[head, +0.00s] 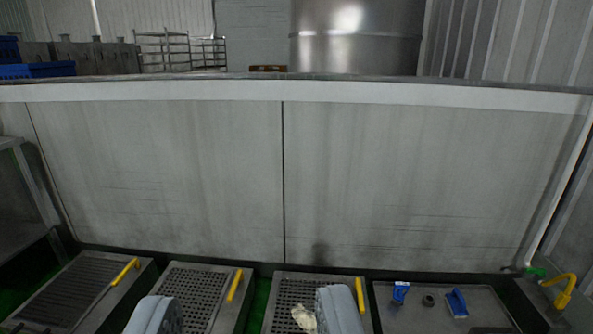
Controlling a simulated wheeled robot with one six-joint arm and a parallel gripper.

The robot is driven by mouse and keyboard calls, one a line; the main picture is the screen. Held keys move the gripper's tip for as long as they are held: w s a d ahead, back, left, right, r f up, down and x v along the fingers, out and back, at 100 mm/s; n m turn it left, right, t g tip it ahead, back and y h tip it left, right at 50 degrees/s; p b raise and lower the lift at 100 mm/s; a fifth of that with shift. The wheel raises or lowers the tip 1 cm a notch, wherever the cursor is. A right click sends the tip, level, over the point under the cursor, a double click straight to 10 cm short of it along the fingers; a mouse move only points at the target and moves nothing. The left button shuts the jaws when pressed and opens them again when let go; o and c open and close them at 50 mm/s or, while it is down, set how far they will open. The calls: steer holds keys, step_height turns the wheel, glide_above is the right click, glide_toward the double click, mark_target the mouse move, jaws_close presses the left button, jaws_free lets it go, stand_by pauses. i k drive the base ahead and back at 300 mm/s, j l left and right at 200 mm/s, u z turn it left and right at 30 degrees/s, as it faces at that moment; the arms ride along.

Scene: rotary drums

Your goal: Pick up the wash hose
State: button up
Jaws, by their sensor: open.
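I cannot pick out a wash hose for certain. At the lower right, a green fitting (536,271) sits at the foot of a white pipe (556,195), with a bent yellow handle (565,288) beside it. A blue-and-white item (400,292) lies on a grey tray (440,322), whose lower part is cut off by the frame. My gripper (248,314) shows as two grey-blue fingers at the bottom edge, wide apart. It is open, with nothing held between the fingers.
A dark ring (428,300) and a blue object (457,303) also lie on the tray. Perforated metal panels (192,287) with yellow handles (235,284) line the bottom. A pale crumpled scrap (303,319) lies beside my right finger. A tall grey wall (180,170) stands behind.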

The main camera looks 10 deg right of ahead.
mark_target(558, 306)
steer(key=z, duration=1.8)
